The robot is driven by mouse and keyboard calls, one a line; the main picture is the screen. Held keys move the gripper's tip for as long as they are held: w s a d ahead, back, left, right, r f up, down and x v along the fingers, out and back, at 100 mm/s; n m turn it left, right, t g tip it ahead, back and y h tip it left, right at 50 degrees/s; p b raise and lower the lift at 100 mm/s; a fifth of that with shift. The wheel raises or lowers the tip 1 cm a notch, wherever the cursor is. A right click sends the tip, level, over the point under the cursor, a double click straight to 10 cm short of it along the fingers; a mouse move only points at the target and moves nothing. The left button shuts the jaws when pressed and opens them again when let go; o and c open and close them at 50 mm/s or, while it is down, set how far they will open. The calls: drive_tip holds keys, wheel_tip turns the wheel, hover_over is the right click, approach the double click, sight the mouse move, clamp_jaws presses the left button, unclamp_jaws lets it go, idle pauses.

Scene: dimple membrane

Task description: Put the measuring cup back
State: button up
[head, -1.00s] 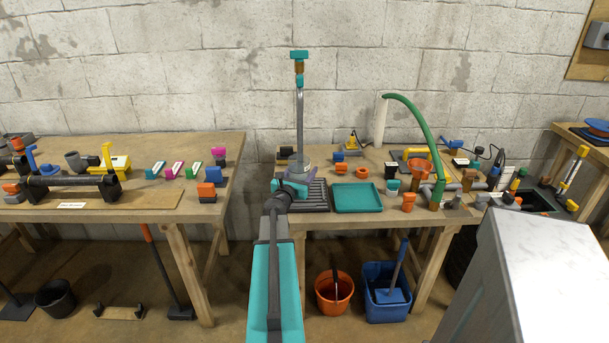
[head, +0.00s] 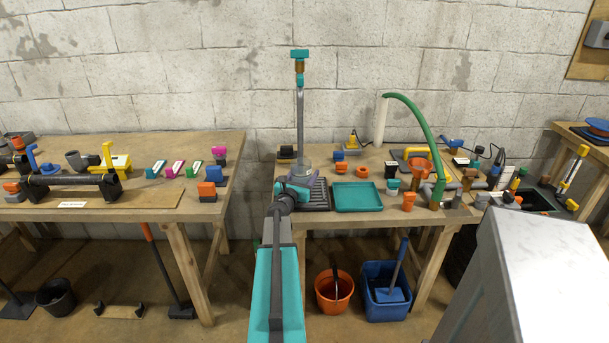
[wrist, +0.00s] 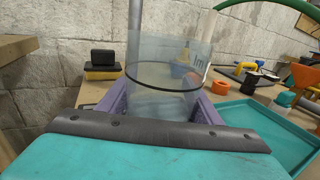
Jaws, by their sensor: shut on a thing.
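The measuring cup (wrist: 165,75) is clear, with a dark rim line and a marking on its side. It stands upright between the purple fingers of my gripper (wrist: 160,105) in the wrist view. My gripper (head: 298,188) is shut on the cup. In the head view the cup (head: 304,172) shows small above the black ribbed drip tray (head: 319,196), in front of the grey standpipe with a teal top (head: 299,110). I cannot tell whether the cup's base touches the tray, as the gripper hides it.
A teal tray (head: 356,198) lies just right of the drip tray. Black and yellow blocks (wrist: 103,65) stand left of the cup. A green curved pipe (head: 425,135), an orange ring (head: 361,171) and several small parts crowd the bench's right side. A gap separates the left bench (head: 120,211).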

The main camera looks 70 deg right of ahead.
drive_tip(key=shift+f, duration=0.1)
idle(0.3)
drive_tip(key=o, duration=1.4)
drive_tip(key=shift+s+a+f+b, duration=0.1)
drive_tip(key=shift+a+b, duration=0.2)
drive_tip(key=shift+a, duration=1)
drive_tip(key=shift+s+a+f+b, duration=0.1)
drive_tip(key=shift+a+b, duration=0.15)
drive_tip(key=shift+a, duration=1)
drive_tip(key=shift+w+a+b, duration=0.15)
drive_tip(key=shift+a+b, duration=0.35)
drive_tip(key=shift+a, duration=3.85)
